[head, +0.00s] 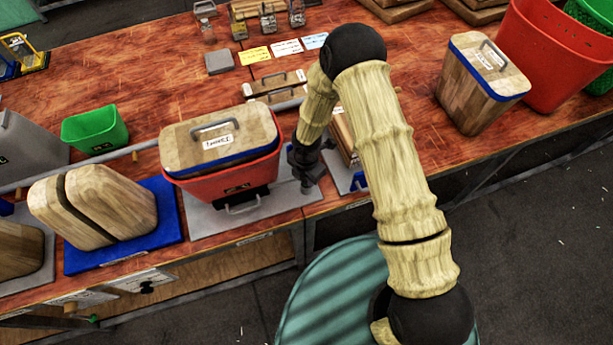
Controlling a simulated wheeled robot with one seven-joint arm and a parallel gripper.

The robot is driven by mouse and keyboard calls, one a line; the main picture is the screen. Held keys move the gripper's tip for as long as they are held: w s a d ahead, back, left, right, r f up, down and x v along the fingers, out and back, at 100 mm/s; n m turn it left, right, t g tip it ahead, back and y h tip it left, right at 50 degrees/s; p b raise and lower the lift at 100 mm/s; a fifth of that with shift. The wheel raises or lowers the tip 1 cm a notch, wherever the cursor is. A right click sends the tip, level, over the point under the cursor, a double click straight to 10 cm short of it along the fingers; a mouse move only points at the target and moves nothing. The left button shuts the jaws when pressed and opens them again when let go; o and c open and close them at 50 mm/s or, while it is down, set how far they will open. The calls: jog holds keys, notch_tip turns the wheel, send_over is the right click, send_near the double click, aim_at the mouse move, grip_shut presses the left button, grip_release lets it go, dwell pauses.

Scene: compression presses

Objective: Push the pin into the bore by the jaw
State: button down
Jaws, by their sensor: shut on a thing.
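My gripper (307,179) is dark and points down beside the right end of a red bin-shaped press part (232,180) with a wooden, blue-edged lid (220,140). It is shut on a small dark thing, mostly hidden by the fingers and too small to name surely. It is low over a grey base plate (205,214) at the table's front edge. I cannot pick out the pin, the bore or the jaw for certain. My arm covers part of the area to the right of the gripper.
A split wooden block (95,205) on a blue plate (168,215) stands to the left, with a green bin (95,130) behind. A wooden box (480,85) and a red bin (560,50) stand at the right.

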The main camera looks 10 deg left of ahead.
jog(key=shift+r, duration=0.15)
jog(key=shift+r+p, duration=1.05)
jog(key=shift+r, duration=0.2)
jog(key=shift+f+b, duration=1.35)
jog(key=shift+f, duration=0.05)
dwell(1.5)
jog(key=c, duration=1.1)
grip_release()
notch_tip(320, 180, up, 17)
jog(key=b, duration=0.2)
jog(key=shift+r, duration=0.2)
